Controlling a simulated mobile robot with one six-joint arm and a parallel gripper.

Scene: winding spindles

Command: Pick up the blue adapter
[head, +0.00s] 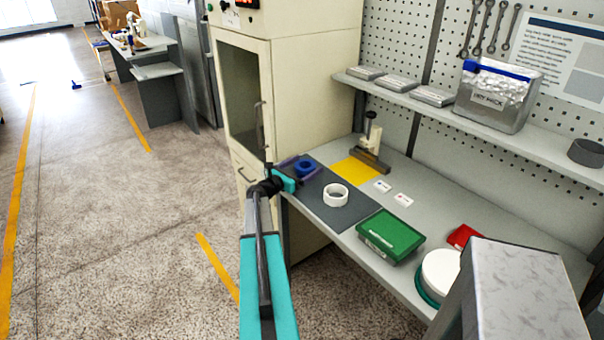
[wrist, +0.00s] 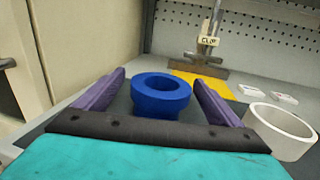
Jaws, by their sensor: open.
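The blue adapter (head: 305,169) is a flanged ring with a round hole, standing on the dark mat (head: 352,213) at its far left end. In the wrist view the blue adapter (wrist: 160,94) sits centred between the two purple fingers, with a visible gap on each side. My gripper (head: 299,168) is open around it and low over the bench; it also shows in the wrist view (wrist: 160,90). The adapter's lower part is hidden behind the dark gripper bar.
A white ring (head: 336,195) stands right of the adapter on the mat. A yellow patch (head: 355,172) and a clamp tool (head: 371,150) lie behind. A green box (head: 391,236) is nearer. The cream cabinet (head: 292,90) stands close on the left.

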